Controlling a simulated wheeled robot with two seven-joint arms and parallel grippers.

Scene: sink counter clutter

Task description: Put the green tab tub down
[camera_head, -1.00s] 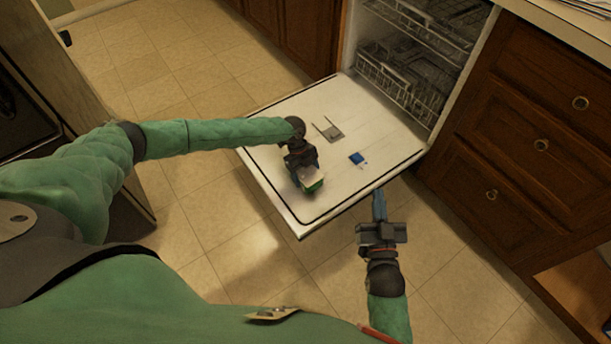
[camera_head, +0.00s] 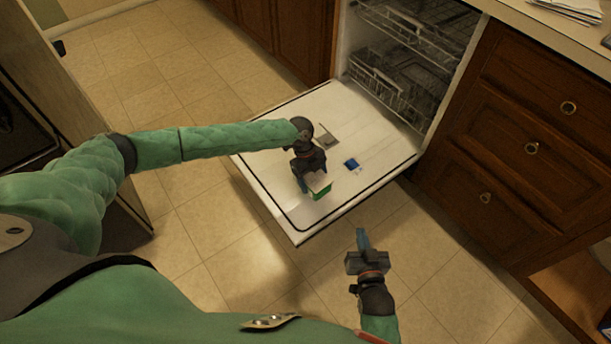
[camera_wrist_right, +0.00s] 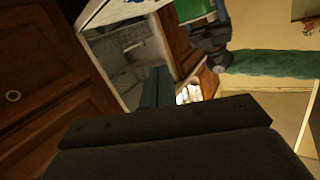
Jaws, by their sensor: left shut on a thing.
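The green tab tub (camera_head: 318,187), with a pale top and green side, is at the front part of the open dishwasher door (camera_head: 268,182). My left gripper (camera_head: 309,184) is shut on it from above and hides part of it. I cannot tell if the tub touches the door. The tub's green side (camera_wrist_right: 195,9) also shows at the top of the right wrist view, next to my left gripper (camera_wrist_right: 220,18). My right gripper (camera_head: 362,238) is in front of the door, apart from it, with its fingers together and nothing seen between them.
A blue block (camera_head: 351,164) and a flat grey piece (camera_head: 327,138) lie on the door behind the tub. Dishwasher racks (camera_head: 385,85) stand behind. Wooden drawers (camera_head: 530,150) are at the right. The door's left front area is bare.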

